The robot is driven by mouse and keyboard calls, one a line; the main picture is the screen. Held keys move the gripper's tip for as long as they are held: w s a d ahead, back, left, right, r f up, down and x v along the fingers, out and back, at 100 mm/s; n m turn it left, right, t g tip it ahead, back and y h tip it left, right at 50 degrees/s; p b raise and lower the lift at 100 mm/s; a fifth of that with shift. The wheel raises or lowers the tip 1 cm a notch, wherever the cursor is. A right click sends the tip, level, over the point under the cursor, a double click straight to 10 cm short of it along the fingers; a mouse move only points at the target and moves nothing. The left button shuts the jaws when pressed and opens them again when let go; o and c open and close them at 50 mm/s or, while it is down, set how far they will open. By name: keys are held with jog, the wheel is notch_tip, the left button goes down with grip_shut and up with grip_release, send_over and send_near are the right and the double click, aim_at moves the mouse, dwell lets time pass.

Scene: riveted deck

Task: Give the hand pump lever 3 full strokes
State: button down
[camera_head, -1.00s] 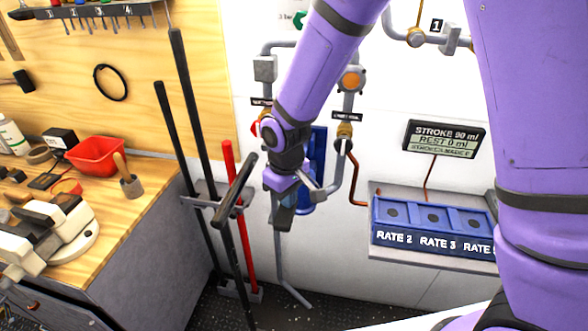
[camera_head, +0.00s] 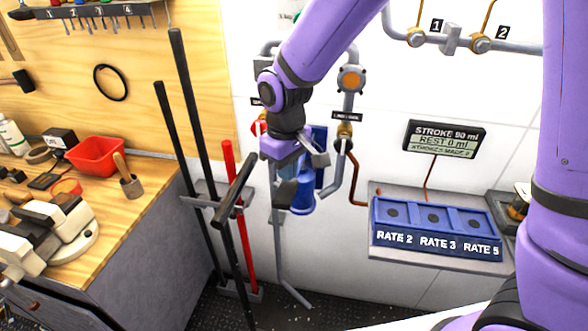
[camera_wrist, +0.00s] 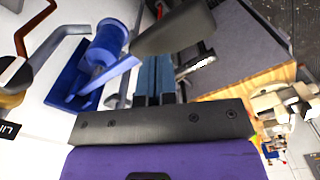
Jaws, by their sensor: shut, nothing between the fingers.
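The blue hand pump (camera_head: 303,197) is on the white wall, partly hidden behind my gripper. It also shows in the wrist view (camera_wrist: 107,42). A lever with a thick black grip (camera_head: 235,190) slants out in front of the wall, left of my gripper; a dark grip (camera_wrist: 174,27) shows just beyond my fingers in the wrist view. My gripper (camera_head: 284,198) points down beside the pump, shut and empty, its fingers (camera_wrist: 157,62) together. Whether the fingers touch the grip cannot be told.
A display (camera_head: 444,139) reads stroke 90 ml and rest 0 ml; its bottom line is blurred. A blue block (camera_head: 436,242) marked with rates sits on a shelf at the right. A workbench is at the far left.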

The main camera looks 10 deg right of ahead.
jog(key=shift+f, duration=0.1)
jog(key=shift+f, duration=6.05)
jog(key=shift+r, duration=6.15)
jog(key=shift+r, duration=0.1)
jog(key=shift+r, duration=2.45)
